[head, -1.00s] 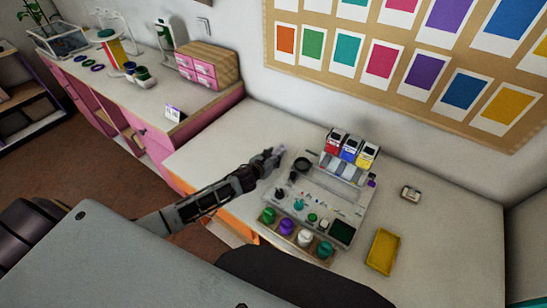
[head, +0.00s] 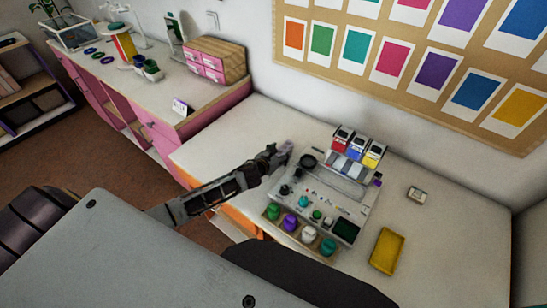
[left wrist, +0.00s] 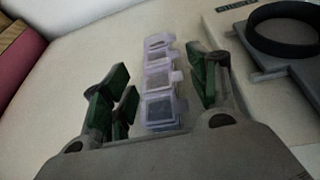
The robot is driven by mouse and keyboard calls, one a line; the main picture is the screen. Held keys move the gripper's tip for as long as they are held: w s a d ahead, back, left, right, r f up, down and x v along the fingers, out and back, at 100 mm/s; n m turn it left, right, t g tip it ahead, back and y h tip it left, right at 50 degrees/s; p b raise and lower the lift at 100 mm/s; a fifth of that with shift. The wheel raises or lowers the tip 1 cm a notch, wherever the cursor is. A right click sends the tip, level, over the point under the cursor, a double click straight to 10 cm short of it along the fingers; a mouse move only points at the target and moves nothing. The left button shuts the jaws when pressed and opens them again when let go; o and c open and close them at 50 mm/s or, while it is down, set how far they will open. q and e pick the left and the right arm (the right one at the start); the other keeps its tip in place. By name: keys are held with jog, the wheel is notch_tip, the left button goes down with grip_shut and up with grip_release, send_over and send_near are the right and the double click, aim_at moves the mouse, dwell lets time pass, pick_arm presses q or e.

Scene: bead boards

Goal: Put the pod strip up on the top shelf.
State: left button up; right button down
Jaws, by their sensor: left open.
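The pod strip (left wrist: 160,85) is a row of several clear lilac boxes with lids, seen in the left wrist view. It lies on the pale table between the green-padded fingers of my left gripper (left wrist: 166,78), which is open, with gaps on both sides of the strip. In the head view the left gripper (head: 279,153) is at the left edge of the bead board (head: 322,200) and mostly hides the strip. A small stepped rack (head: 347,167) at the board's back holds red, blue and yellow boxes on its upper level. I cannot tell whether it is the top shelf. My right gripper is not in view.
A black ring (left wrist: 285,28) on the board is close right of the gripper. Several coloured jars (head: 290,222) line the board's front. A yellow tray (head: 387,251) and a small labelled box (head: 417,194) are to the right.

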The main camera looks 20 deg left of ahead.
pick_arm(q)
jog(key=shift+s+r, duration=0.1)
jog(key=shift+v, duration=5.55)
jog(key=shift+s+a+r, duration=0.1)
jog(key=shift+s, duration=0.2)
jog(key=shift+c, duration=0.4)
